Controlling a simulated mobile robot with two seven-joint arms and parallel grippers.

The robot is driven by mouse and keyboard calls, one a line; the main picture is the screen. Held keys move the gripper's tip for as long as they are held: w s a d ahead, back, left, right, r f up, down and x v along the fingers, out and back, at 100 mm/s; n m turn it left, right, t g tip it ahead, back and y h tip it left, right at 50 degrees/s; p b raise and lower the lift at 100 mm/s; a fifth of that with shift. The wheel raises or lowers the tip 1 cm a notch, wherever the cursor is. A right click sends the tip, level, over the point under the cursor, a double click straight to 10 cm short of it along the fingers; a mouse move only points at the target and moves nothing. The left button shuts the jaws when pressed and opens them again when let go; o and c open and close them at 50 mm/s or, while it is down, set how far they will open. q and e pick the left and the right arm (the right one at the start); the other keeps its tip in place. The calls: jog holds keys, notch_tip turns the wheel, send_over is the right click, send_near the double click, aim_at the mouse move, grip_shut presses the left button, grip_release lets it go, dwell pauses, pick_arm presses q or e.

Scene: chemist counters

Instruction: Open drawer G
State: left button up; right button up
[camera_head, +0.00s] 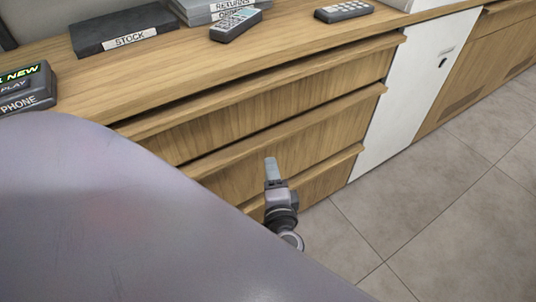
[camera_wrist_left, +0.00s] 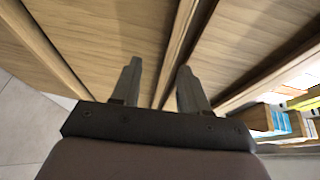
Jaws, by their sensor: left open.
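A wooden counter front holds stacked drawers with long protruding lips. The upper drawer front (camera_head: 250,110), the middle drawer front (camera_head: 290,150) and the lower drawer front (camera_head: 330,180) appear closed where they show. No letter marks drawer G, so I cannot tell which it is. My left gripper (camera_head: 271,162) is in front of the lower drawers, pointing at them. In the left wrist view my left gripper (camera_wrist_left: 158,66) is open and empty. A drawer lip (camera_wrist_left: 181,42) runs between its fingers; contact is unclear. My right gripper is not in view.
A white panel (camera_head: 415,85) stands right of the drawers. Colourful boxes (camera_wrist_left: 280,120) show at the wrist view's right. Tiled floor (camera_head: 430,210) is clear.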

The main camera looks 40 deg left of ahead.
aim_at(267, 146)
pick_arm(q)
jog(key=shift+t+y, duration=0.3)
jog(key=shift+y, duration=0.2)
jog(key=x, duration=0.5)
jog(key=r+x, duration=0.1)
jog(key=x, duration=0.1)
jog(key=shift+w, duration=0.2)
jog(key=shift+c, duration=0.2)
grip_shut()
